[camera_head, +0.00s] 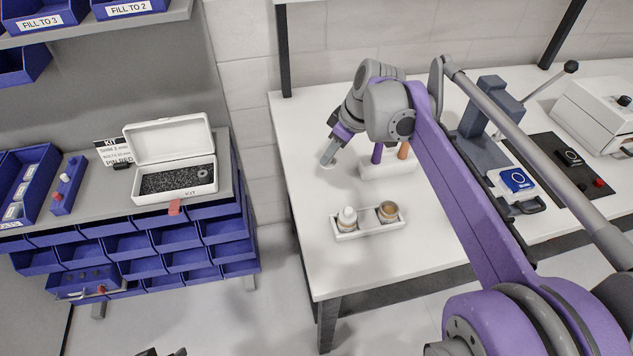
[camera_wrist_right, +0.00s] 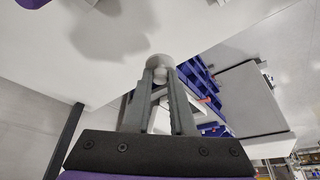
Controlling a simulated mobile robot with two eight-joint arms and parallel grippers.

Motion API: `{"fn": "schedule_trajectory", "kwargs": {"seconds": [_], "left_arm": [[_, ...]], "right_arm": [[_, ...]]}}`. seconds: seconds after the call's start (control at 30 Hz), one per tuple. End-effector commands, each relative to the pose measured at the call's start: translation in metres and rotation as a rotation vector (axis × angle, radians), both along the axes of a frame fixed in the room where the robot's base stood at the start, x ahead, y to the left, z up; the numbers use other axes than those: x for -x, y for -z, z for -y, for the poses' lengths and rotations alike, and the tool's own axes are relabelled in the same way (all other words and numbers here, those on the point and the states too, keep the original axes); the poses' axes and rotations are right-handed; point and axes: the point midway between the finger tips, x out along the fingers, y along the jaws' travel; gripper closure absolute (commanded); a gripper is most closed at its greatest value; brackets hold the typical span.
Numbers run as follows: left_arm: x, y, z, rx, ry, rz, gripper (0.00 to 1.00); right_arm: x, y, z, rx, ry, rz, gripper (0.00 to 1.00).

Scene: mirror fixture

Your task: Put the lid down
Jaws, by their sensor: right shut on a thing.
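My right gripper (camera_head: 327,160) points down over the left part of the white table (camera_head: 335,265). It is shut on the lid (camera_head: 328,166), a small pale disc with a round knob. In the right wrist view the fingers (camera_wrist_right: 160,80) close on the knob of the lid (camera_wrist_right: 159,61). I cannot tell whether the lid touches the table. In front of it, a white holder (camera_head: 369,234) carries a jar with a white top (camera_head: 347,215) and a brownish jar that looks open (camera_head: 388,209). Dark tips at the bottom edge may be my left gripper (camera_head: 163,352); their state is unclear.
A white block with a purple and an orange handle (camera_head: 390,168) stands just right of the gripper. A grey press (camera_head: 485,135) and a blue device (camera_head: 516,180) are further right. An open kit box (camera_head: 175,190) sits on the left bench. The table's front left is clear.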

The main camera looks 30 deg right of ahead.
Motion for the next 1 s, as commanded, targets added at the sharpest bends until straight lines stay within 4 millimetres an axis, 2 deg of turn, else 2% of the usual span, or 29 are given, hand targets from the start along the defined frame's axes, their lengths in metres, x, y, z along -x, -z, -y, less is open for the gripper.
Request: {"fn": "schedule_trajectory", "kwargs": {"seconds": [0.1,0.2,0.37,0.6,1.0], "left_arm": [[0.001,0.004,0.000,0.000,0.000,-0.002,0.50],[0.001,0.005,0.000,0.000,0.000,-0.002,0.50],[0.002,0.006,0.000,0.000,0.000,-0.003,0.50],[0.002,0.010,0.000,0.000,0.000,-0.004,0.50],[0.002,0.011,0.000,0.000,0.000,-0.004,0.50]], "right_arm": [[0.000,0.025,0.000,0.000,0.000,0.000,1.00],[0.001,0.041,0.000,0.000,0.000,0.000,1.00],[0.000,0.056,0.000,0.000,0.000,0.000,1.00],[0.001,0.087,0.000,0.000,0.001,0.000,1.00],[0.001,0.093,0.000,0.000,0.000,0.000,1.00]]}}
